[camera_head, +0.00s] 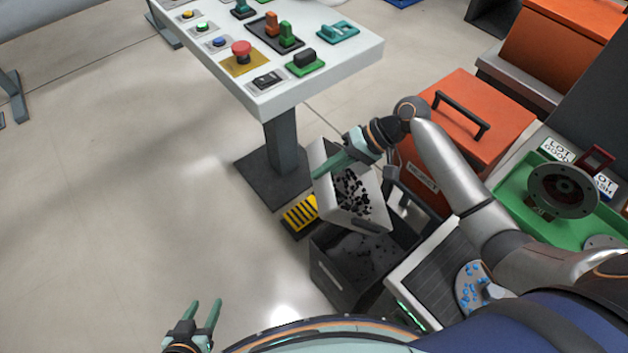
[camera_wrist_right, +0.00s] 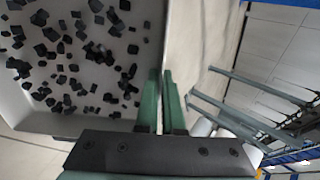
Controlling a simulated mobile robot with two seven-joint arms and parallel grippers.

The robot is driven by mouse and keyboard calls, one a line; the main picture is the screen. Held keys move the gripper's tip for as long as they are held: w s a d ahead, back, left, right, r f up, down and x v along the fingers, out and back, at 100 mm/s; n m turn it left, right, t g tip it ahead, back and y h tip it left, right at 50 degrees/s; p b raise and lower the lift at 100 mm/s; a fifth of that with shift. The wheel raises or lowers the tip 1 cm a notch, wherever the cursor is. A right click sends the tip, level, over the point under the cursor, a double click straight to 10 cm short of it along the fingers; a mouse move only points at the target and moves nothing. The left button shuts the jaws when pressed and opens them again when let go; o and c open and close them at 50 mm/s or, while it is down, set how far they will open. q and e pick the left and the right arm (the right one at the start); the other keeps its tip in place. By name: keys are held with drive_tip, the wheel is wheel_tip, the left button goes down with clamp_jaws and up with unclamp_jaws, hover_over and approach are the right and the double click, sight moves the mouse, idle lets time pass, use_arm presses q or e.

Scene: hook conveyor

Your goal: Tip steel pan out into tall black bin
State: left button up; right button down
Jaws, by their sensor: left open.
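The steel pan (camera_head: 373,213) is held tilted above the tall black bin (camera_head: 335,275), its lower end over the bin's opening. Many small dark pieces lie in the pan; they also show in the right wrist view, where the pan (camera_wrist_right: 40,118) fills the left side. My right gripper (camera_head: 325,171) is shut on the pan's wall; its two fingers (camera_wrist_right: 160,80) are close together at the rim. Dark material shows inside the bin. My left gripper (camera_head: 206,308) is open and empty, low in the head view, well away from the pan.
A white control table (camera_head: 340,50) with buttons and switches stands behind the pan. A yellow-and-black striped block (camera_head: 300,214) is beside the bin. An orange reject box (camera_head: 470,140), a green tray (camera_head: 520,190) and a dish of blue pieces (camera_head: 470,285) are at the right. Floor at left is clear.

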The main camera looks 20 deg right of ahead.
drive_tip(key=shift+d+r+y+b, duration=0.2)
drive_tip(key=shift+d+y+b, duration=0.3)
drive_tip(key=shift+d+b, duration=0.2)
drive_tip(key=s+d+r+y+b, duration=0.1)
drive_tip(key=d+r+y+b, duration=0.1)
drive_tip(key=d+r+y, duration=0.2)
drive_tip(key=shift+d+r+t+y, duration=0.3)
drive_tip(key=shift+d+t, duration=0.1)
drive_tip(key=shift+d, duration=1.15)
drive_tip(key=shift+s+a+f, duration=0.1)
idle(0.5)
